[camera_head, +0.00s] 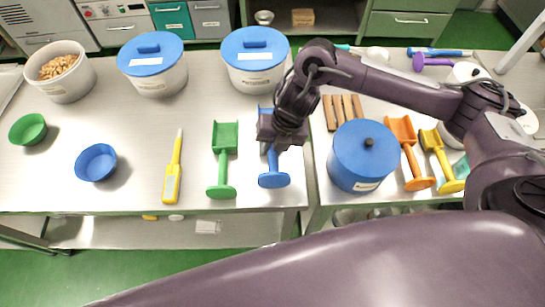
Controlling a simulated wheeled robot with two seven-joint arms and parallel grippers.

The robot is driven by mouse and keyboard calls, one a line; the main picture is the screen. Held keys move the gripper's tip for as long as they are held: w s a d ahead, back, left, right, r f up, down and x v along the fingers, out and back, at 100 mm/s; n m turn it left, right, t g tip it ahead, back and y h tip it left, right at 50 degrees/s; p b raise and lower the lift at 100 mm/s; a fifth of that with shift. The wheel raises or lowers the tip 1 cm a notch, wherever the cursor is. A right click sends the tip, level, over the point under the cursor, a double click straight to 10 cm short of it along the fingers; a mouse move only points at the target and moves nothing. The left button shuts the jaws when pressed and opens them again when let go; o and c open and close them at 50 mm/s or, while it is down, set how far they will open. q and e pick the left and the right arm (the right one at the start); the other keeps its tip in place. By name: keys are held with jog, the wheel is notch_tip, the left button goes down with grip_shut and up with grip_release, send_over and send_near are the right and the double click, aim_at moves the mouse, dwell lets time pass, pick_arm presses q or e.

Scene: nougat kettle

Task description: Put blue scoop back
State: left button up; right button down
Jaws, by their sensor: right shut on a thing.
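The blue scoop (273,180) is near the front edge of the steel table, to the right of the green scoop (222,160). Its round handle end points toward the front edge, and a bit of its blue head shows behind my gripper. My right gripper (278,141) reaches in from the right and is shut on the blue scoop's handle. The fingers and most of the scoop's middle are hidden by the wrist. I cannot tell whether the scoop touches the table. My left gripper is not in view.
A blue canister (362,160), orange scoop (408,152) and yellow scoop (441,160) stand right, beside wooden slats (341,109). Blue-lidded tubs (152,67) (256,63) stand behind. A yellow tool (173,168) and blue bowl (96,162) lie left, with bare table between.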

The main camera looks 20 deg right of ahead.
notch_tip(320, 180, down, 5)
jog(key=shift+p, duration=0.3)
jog(key=shift+f, duration=0.3)
jog(key=shift+f, duration=0.15)
jog(key=c, duration=1.2)
grip_release()
jog(key=shift+c, duration=0.2)
